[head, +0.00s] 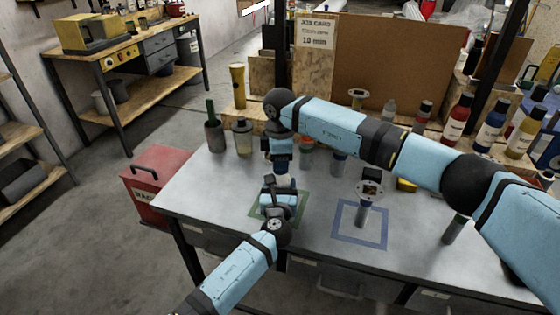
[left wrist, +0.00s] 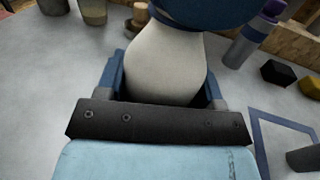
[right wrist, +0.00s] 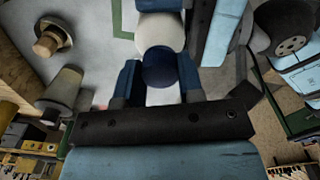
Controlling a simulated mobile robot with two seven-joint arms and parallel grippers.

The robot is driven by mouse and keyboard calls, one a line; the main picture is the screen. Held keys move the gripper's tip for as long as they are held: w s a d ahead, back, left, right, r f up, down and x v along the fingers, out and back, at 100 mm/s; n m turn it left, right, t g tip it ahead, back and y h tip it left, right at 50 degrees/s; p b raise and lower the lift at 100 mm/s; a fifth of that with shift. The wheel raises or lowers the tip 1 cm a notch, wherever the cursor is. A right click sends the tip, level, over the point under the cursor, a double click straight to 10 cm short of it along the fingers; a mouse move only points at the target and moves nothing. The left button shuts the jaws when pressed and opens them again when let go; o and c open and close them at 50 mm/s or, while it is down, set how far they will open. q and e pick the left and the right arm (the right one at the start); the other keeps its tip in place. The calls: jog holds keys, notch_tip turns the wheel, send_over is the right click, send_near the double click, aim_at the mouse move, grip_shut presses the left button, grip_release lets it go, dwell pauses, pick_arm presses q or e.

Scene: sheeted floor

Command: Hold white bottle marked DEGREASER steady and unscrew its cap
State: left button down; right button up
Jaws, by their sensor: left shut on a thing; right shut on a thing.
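The white bottle (left wrist: 165,65) stands upright on the table by the green square outline (head: 302,212); its label is not readable. My left gripper (head: 278,196) is shut around the bottle's body, also filling the near part of the left wrist view. My right gripper (head: 284,166) comes from above and is shut on the dark blue cap (right wrist: 162,68) at the bottle's top. In the right wrist view the white bottle (right wrist: 160,33) shows beyond the cap. In the head view the grippers hide most of the bottle and the cap. Whether the cap has turned cannot be told.
A blue square outline (head: 378,236) lies to the right, with an upright tool-like object (head: 365,205) in it. Several containers stand along the table's back, including a yellowish jar (head: 242,138). Red, blue and yellow bottles stand at the back right. The front table strip is clear.

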jog(key=n, duration=0.3)
jog(key=shift+r, duration=0.1)
jog(key=n, duration=0.4)
jog(key=shift+n, duration=0.4)
jog(key=n, duration=0.6)
jog(key=shift+n, duration=0.3)
jog(key=n, duration=0.6)
jog(key=shift+n, duration=0.3)
jog(key=n, duration=0.4)
jog(key=shift+n, duration=0.3)
jog(key=n, duration=0.4)
jog(key=shift+n, duration=0.3)
jog(key=n, duration=1.9)
jog(key=shift+r+n, duration=0.1)
jog(key=shift+n, duration=0.2)
jog(key=n, duration=0.4)
jog(key=shift+r, duration=0.2)
